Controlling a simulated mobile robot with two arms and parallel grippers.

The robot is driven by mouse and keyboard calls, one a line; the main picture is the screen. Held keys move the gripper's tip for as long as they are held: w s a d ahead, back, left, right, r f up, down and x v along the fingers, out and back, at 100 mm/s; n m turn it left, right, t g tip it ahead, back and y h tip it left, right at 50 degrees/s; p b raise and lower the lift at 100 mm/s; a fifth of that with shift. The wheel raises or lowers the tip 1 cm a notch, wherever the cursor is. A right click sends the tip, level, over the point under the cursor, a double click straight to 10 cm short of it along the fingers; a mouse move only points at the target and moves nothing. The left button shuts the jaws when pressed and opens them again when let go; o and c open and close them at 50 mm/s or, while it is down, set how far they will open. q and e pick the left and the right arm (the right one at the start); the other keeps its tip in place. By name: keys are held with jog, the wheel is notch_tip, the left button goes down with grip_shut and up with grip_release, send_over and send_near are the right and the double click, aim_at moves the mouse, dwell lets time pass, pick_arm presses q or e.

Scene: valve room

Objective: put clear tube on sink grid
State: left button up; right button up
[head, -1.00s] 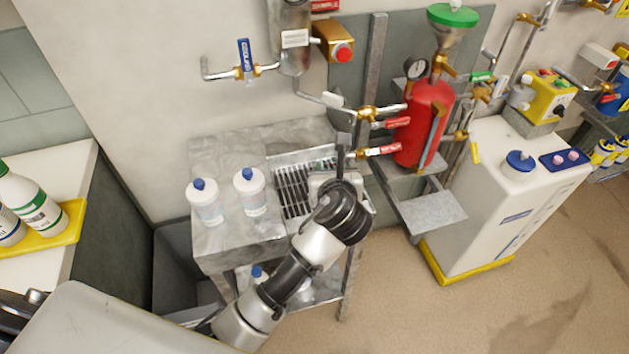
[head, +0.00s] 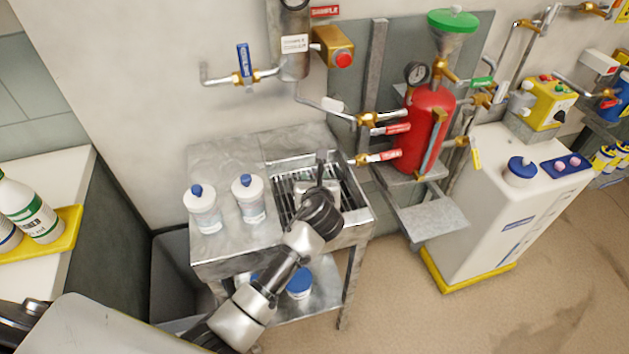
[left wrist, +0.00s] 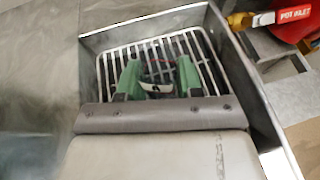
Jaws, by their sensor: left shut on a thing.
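The sink grid (head: 283,203) is a rack of metal bars in the sink at the right end of the grey bench; its bars (left wrist: 215,75) also fill the middle of the left wrist view. My left gripper (head: 318,183) is over the sink, pointing down at the grid. In the left wrist view its green-padded fingers (left wrist: 159,78) are shut on the clear tube (left wrist: 160,68), which is see-through and shows only as a faint outline between them. The tube is hidden in the head view. I cannot tell whether it touches the bars. My right gripper is not in view.
Two white bottles with blue caps (head: 203,210) (head: 249,199) stand on the bench left of the sink. Red-handled valves (head: 380,157) and a red cylinder (head: 427,130) are close to the sink's right. A blue-lidded jar (head: 299,283) is on the lower shelf.

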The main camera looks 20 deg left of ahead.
pick_arm(q)
jog(key=o, duration=1)
jog(key=shift+s+d+r, duration=0.1)
jog(key=shift+s, duration=0.05)
jog(key=p+v, duration=0.1)
jog(key=v, duration=1)
jog(key=shift+s+d+r, duration=0.1)
jog(key=shift+s, duration=0.2)
